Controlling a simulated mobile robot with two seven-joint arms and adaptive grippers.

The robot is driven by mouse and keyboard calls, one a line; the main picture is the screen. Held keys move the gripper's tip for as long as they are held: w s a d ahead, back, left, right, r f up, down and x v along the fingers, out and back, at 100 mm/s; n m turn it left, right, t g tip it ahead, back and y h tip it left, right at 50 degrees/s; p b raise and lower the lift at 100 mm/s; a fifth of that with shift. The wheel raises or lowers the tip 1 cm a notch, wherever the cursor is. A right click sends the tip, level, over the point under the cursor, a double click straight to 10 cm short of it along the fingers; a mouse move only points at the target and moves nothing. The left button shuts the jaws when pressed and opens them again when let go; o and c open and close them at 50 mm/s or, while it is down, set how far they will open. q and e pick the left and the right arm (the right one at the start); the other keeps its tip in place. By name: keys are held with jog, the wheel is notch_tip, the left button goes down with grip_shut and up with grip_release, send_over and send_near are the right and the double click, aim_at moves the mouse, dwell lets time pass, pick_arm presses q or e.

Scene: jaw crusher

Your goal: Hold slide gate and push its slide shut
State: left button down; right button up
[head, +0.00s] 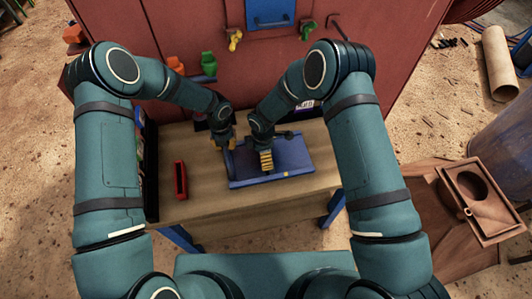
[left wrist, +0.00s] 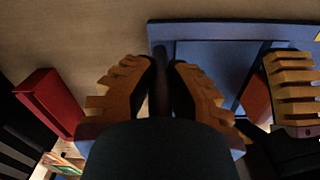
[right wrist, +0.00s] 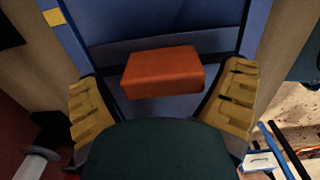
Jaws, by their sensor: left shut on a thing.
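The blue slide gate (head: 301,157) lies flat on the wooden table, with its broad panel also seen in the left wrist view (left wrist: 208,65). My left gripper (head: 232,143) is at its left side, with ribbed fingers closed around a narrow dark upright part of the gate (left wrist: 162,88). The slide's exact position is hard to tell.
A red open box (head: 181,180) stands on the table (head: 205,205) to the left of the gate. The red machine wall (head: 190,35) with colored handles rises behind. A brown metal part (head: 465,190) lies on the ground at right. The table front is clear.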

jog(key=shift+d+f, duration=0.1)
jog(key=shift+d, duration=0.15)
pick_arm(q)
jog(key=shift+a, duration=0.15)
pick_arm(e)
notch_tip(320, 180, up, 12)
jog(key=shift+r, duration=0.1)
dwell(0.3)
pick_arm(q)
jog(key=c, duration=1)
grip_release()
